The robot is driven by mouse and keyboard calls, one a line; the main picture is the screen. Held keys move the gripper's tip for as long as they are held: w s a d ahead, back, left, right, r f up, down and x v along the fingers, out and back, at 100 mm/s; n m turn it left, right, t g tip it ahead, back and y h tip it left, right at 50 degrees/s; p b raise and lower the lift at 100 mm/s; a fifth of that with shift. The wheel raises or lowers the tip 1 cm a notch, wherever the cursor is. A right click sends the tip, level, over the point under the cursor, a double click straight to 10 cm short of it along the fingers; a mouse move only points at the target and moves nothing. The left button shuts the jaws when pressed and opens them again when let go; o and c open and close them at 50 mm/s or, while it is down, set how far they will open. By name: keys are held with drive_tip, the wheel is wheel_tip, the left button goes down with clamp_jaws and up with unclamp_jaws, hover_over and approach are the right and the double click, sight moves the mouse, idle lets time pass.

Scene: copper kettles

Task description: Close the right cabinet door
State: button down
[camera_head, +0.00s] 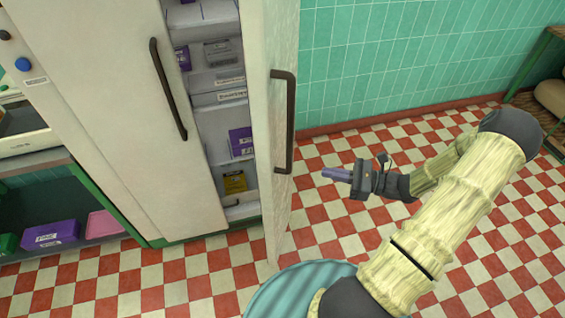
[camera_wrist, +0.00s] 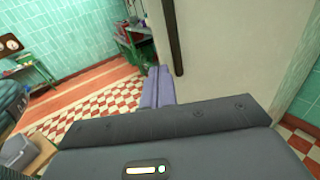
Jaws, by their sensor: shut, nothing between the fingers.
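The right cabinet door (camera_head: 271,125) stands swung open, edge toward me in the head view, with a dark vertical handle (camera_head: 290,122). The left cabinet door (camera_head: 120,100) is shut and has its own dark handle (camera_head: 167,90). Between them the cabinet's shelves (camera_head: 219,100) show. My gripper (camera_head: 335,174) is shut and empty, to the right of the open door, near the handle's lower end and pointing left. A gap of floor shows between them. In the wrist view the shut fingers (camera_wrist: 158,88) appear beside a pale door panel (camera_wrist: 225,50) with a dark handle (camera_wrist: 173,38).
Purple and yellow boxes (camera_head: 234,181) stand on the cabinet shelves. A green-framed shelf unit (camera_head: 60,200) with boxes is at the left. A wooden rack (camera_head: 540,60) stands at the far right. The checkered floor (camera_head: 335,235) right of the door is clear.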

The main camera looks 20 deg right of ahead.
sight(271, 162)
drive_tip(key=shift+a, duration=0.15)
drive_tip(key=p+x, duration=0.4)
drive_tip(key=x, duration=0.9)
drive_tip(key=shift+w+a, duration=0.2)
drive_tip(key=shift+w, duration=0.05)
drive_tip(key=shift+a, duration=0.15)
drive_tip(key=shift+s, duration=0.15)
